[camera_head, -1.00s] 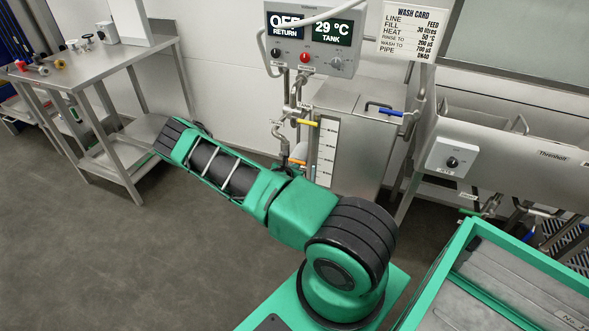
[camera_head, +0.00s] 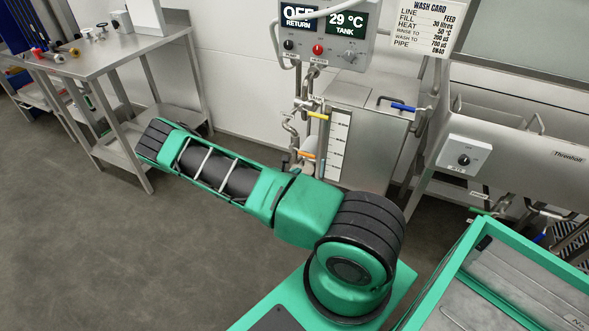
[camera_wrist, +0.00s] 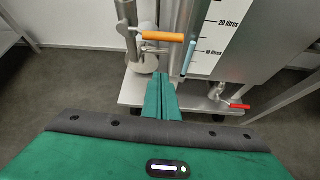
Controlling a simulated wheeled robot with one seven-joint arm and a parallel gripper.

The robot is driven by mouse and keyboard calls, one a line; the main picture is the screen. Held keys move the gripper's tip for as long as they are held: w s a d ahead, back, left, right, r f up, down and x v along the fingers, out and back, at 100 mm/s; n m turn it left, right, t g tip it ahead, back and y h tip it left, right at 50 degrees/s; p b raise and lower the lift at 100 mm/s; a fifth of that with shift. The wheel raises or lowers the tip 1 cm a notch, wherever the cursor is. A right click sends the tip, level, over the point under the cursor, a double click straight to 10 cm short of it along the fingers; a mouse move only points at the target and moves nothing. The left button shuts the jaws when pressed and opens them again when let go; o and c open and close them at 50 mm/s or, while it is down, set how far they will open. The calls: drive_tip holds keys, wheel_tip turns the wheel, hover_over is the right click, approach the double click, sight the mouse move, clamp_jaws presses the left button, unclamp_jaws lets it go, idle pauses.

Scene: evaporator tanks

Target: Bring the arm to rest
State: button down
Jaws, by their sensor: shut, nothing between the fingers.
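My gripper (camera_wrist: 161,86) shows in the wrist view with its two green fingers together and nothing between them. It points toward the lower part of a tank stand with pipes; I cannot tell the distance to it. In the head view my green arm reaches to the left from its base, and the gripper itself is hidden. The steel tank (camera_head: 366,135) with a litre scale (camera_head: 338,145) stands behind the arm. An orange-handled valve (camera_wrist: 163,37) is above the fingertips in the wrist view.
A steel table (camera_head: 90,60) with small fittings stands at the left. A control box (camera_head: 325,35) reads OFF and 29 °C. A red-handled valve (camera_wrist: 240,106) sits low on the tank. Grey floor (camera_head: 90,250) is clear at lower left.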

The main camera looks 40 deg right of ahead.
drive_tip(key=shift+a+r, duration=0.15)
drive_tip(key=shift+a, duration=0.05)
drive_tip(key=s+a+r+m+g+y, duration=0.25)
drive_tip(key=s+r+m, duration=0.25)
drive_tip(key=r+m, duration=0.55)
drive_tip(key=s+a+r+m+g+y, duration=0.3)
drive_tip(key=s+r+m, duration=0.4)
drive_tip(key=r, duration=0.6)
drive_tip(key=s+a+r+m+y, duration=0.2)
drive_tip(key=s+a+r+m, duration=0.3)
drive_tip(key=s+a+r, duration=0.2)
drive_tip(key=s+a+r+m+y, duration=0.3)
drive_tip(key=s+a+r+m, duration=0.3)
drive_tip(key=s+r, duration=0.6)
drive_tip(key=shift+s+a+r, duration=0.15)
drive_tip(key=shift+s+a, duration=0.35)
drive_tip(key=shift+a, duration=0.45)
drive_tip(key=shift+t, duration=0.25)
